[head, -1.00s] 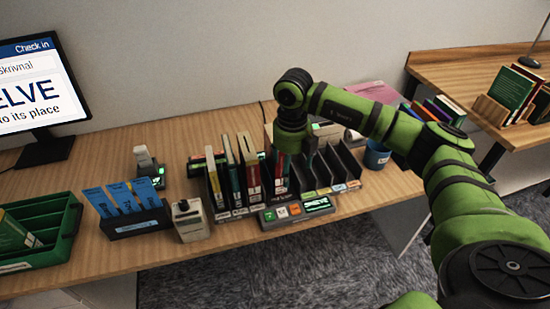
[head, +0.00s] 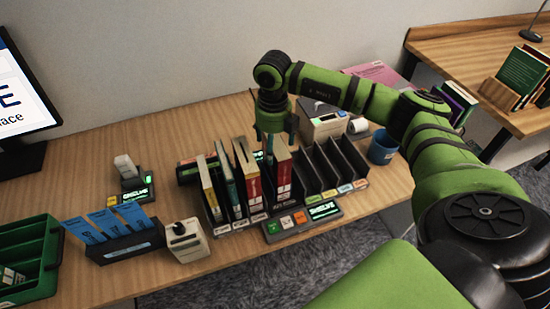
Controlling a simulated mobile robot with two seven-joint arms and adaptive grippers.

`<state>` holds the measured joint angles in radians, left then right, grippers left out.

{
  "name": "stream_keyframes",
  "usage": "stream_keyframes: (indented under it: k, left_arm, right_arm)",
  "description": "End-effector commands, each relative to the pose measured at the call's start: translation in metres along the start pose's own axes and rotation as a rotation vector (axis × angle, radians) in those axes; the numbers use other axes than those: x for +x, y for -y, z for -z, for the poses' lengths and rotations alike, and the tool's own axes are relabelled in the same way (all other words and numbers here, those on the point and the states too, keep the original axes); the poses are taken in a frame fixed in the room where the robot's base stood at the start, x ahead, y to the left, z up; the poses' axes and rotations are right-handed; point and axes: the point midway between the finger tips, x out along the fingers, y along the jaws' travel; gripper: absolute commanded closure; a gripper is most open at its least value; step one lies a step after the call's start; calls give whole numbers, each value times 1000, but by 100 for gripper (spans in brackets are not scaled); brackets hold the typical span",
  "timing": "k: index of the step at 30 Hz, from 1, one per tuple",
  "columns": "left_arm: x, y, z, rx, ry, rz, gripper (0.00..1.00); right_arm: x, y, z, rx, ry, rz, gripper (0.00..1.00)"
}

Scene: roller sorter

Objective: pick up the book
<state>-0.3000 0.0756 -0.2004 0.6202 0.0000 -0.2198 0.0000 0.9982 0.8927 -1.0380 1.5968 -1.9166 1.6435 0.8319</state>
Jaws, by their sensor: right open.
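Several upright books stand in the slots of a dark sorter rack (head: 313,181). One is a red book with a white label (head: 283,172) near the rack's middle. To its left stand a red and yellow book (head: 249,178), a teal book (head: 230,188) and a yellow and white book (head: 208,188). My right gripper (head: 275,143) points down, open, at the top of the red book, with a finger on the far side partly hidden. I cannot tell whether it touches the book. My left gripper is not in view.
A lit button panel (head: 303,219) lies at the rack's front. A printer (head: 322,124) and blue mug (head: 383,147) stand behind and right. A blue-card holder (head: 127,245), a small white device (head: 187,241) and a green tray (head: 30,262) are left. The rack's right slots are empty.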

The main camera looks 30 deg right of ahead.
Motion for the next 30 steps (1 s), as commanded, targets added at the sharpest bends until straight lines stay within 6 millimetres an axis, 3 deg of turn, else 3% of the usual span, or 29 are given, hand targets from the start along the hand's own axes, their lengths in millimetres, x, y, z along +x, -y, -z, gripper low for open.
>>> stream_keyframes:
  k: [5, 9, 17, 18, 21, 24, 30]
  left_arm:
    - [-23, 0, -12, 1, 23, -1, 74]
    - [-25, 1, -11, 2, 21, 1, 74]
    - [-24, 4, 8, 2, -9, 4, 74]
    - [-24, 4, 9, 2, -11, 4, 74]
    - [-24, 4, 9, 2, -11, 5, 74]
    - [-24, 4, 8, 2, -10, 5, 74]
    - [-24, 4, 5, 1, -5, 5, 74]
  right_arm:
    - [23, -1, 0, 0, -5, 1, 18]
    - [42, -1, -1, 1, -2, 0, 18]
    - [47, -1, -1, 0, 0, 0, 18]
    - [47, -1, -1, 0, 0, 0, 26]
    - [47, -1, -1, 0, 0, 0, 66]
    - [47, -1, -1, 0, 0, 0, 100]
    - [46, -1, -2, 0, 2, -1, 100]
